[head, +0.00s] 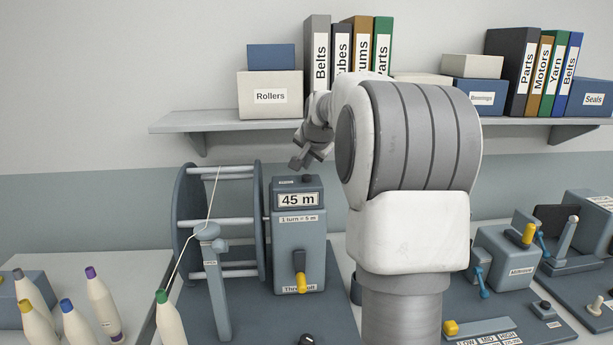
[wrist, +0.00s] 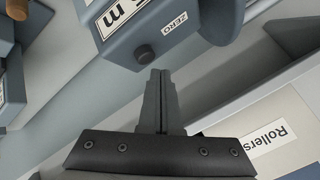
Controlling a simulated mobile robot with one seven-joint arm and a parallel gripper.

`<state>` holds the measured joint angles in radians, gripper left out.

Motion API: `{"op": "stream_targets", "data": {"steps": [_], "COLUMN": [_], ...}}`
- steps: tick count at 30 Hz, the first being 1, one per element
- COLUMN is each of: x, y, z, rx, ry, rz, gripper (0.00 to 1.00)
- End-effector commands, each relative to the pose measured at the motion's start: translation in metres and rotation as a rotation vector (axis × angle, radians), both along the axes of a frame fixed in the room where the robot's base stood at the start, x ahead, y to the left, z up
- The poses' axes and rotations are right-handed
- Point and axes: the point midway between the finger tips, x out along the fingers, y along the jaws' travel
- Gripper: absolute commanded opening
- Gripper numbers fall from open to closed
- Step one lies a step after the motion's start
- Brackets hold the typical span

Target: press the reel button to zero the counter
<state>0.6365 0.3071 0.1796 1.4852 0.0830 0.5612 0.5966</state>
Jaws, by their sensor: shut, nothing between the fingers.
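The counter box (head: 298,240) stands right of the reel (head: 218,222) and its display reads 45 m. A dark round button (head: 307,179) sits on the box top. In the wrist view the button (wrist: 145,53) is beside a ZERO label (wrist: 180,23). My gripper (head: 296,163) is shut and empty, above and slightly left of the button in the head view. In the wrist view its fingertips (wrist: 160,72) are close to the button. I cannot tell whether they touch it; a small gap shows in the head view.
A shelf (head: 230,122) with boxes and binders runs behind my arm. Several thread cones (head: 103,300) stand at the left. Another machine (head: 510,258) stands at the right.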

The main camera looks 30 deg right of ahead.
Motion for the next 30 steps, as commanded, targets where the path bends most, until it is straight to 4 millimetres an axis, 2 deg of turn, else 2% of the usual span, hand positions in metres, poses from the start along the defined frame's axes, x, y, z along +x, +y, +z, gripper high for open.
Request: {"op": "stream_targets", "data": {"steps": [13,30], "x": [0.000,0.000], "y": [0.000,0.000], "z": [-0.009,-0.011], "rx": [-0.001,0.000], "ry": [0.000,0.000], "rz": [0.001,0.000], "gripper": [0.00,0.00]}}
